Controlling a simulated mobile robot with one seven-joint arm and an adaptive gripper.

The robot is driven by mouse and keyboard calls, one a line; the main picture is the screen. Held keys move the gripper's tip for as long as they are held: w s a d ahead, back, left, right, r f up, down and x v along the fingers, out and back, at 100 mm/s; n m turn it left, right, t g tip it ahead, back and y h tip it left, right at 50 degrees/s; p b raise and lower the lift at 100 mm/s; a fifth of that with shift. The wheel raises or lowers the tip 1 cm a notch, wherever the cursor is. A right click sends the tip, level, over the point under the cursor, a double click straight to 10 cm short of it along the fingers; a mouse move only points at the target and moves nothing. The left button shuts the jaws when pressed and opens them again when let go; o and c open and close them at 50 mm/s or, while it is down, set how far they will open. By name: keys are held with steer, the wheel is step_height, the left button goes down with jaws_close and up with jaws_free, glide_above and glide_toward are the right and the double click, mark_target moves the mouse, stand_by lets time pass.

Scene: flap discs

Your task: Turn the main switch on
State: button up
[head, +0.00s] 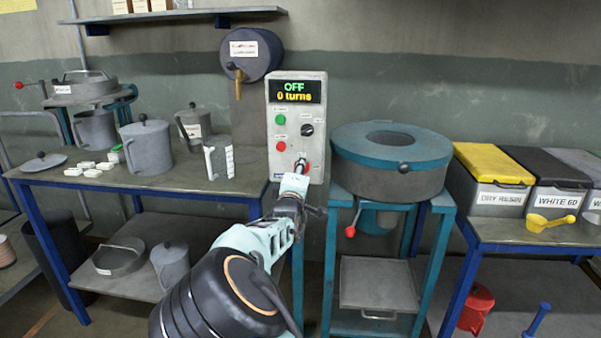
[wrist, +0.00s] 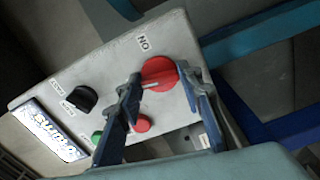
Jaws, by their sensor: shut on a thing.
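The box also has a green button (head: 281,119), a smaller red button (head: 281,146) and a black knob (head: 307,130). A blue drum machine (head: 390,175) stands close on the right. Cans and a jug (head: 147,150) stand on the table at left.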

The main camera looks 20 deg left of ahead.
steer(key=shift+m+b, duration=1.85)
steer(key=shift+m, duration=5.95)
steer(key=o, duration=1.2)
steer(key=shift+c, duration=0.2)
steer(key=shift+s, duration=0.1)
steer(key=v, duration=1.2)
